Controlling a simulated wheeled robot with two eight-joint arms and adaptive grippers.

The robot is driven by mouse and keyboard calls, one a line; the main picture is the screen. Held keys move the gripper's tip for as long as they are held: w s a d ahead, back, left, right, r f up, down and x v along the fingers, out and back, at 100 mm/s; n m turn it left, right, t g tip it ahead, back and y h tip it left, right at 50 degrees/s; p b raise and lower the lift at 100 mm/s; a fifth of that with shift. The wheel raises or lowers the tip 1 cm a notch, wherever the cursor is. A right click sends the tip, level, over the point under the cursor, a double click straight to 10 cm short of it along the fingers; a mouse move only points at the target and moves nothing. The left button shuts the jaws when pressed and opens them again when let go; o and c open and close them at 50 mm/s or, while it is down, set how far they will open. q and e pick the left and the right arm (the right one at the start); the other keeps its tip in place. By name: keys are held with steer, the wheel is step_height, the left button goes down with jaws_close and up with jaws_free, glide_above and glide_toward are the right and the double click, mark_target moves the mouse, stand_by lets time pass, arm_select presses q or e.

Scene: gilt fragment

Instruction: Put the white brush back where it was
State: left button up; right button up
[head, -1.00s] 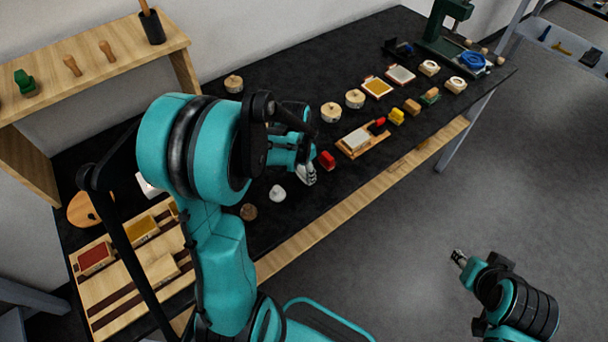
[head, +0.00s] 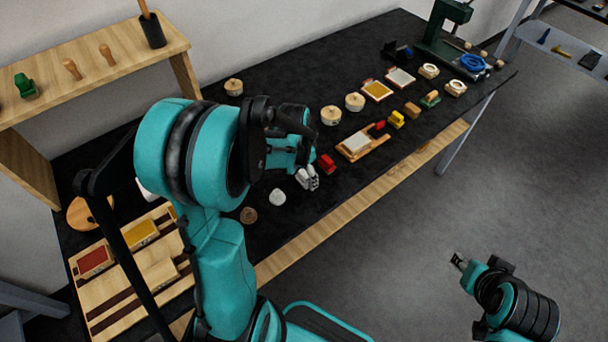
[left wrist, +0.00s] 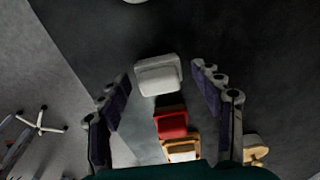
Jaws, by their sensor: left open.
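The white brush (left wrist: 158,75) shows in the left wrist view as a pale block on the dark bench top. It lies between and slightly beyond my left gripper's fingers (left wrist: 163,92), which are open with clear gaps on both sides. In the head view my left gripper (head: 306,176) is low over the bench beside the red brush (head: 327,163); pale shapes at its tip are too small to separate finger from brush. The red brush also shows just below the white one in the wrist view (left wrist: 171,124). My right gripper (head: 458,261) hangs over the floor, too small to read.
A round white thing (head: 277,196) and a brown disc (head: 248,215) lie left of the gripper. A wooden tray with a pale block (head: 357,142) stands beyond the red brush. Several brushes and round pots line the bench. A wooden rack (head: 120,283) is at lower left.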

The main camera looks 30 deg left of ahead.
mark_target(301, 181)
arm_select(q)
step_height(301, 181, up, 10)
steer(key=s+p, duration=0.1)
steer(key=p, duration=0.2)
steer(key=s+d+r+n+t, duration=0.4)
steer(key=s+d+r+t, duration=0.2)
steer(key=s+d, duration=0.4)
steer(key=shift+d+r+y, duration=0.3)
steer(key=shift+d+r, duration=0.05)
steer(key=shift+r, duration=0.2)
steer(key=shift+w, duration=0.1)
step_height(301, 181, down, 3)
steer(key=b, duration=0.3)
steer(key=shift+f, duration=0.2)
